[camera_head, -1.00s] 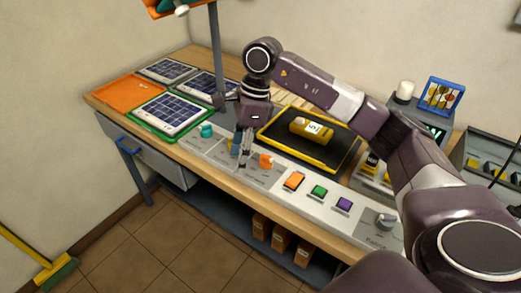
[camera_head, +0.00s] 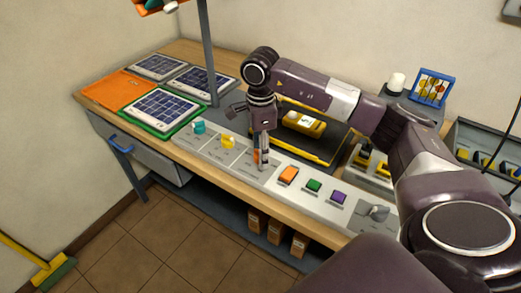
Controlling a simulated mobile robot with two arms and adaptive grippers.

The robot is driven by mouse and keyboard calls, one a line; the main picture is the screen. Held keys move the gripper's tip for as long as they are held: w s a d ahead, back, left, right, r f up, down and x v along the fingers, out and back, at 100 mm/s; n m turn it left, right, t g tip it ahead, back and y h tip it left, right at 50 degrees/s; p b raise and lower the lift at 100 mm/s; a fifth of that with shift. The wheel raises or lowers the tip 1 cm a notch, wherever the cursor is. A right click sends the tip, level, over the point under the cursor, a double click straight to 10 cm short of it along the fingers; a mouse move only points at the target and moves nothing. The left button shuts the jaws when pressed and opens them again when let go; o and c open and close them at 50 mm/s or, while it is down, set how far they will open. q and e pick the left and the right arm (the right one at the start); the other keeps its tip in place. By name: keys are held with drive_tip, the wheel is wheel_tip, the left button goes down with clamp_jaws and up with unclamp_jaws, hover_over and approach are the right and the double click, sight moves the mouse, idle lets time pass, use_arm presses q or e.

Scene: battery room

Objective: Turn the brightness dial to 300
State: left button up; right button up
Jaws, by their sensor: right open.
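A light grey control strip (camera_head: 327,207) runs along the front of the bench. It carries a teal dial (camera_head: 199,127), a yellow dial (camera_head: 228,142), an orange dial (camera_head: 256,156) and a grey knob (camera_head: 377,212) at the right end. Their labels are too small to read, so I cannot tell which is the brightness dial. My right gripper (camera_head: 262,162) points down at the orange dial with its fingers open. It hides much of that dial, and I cannot tell whether they touch. My left gripper is out of view.
An orange button (camera_head: 288,174), a green button (camera_head: 314,186) and a purple button (camera_head: 338,198) sit right of the gripper. A black tray with a yellow rim (camera_head: 312,157) holds a yellow device (camera_head: 303,123) behind it. A grey post (camera_head: 208,60) stands behind the strip.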

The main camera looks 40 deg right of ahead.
drive_tip(key=c, duration=1.2)
drive_tip(key=shift+o, duration=0.2)
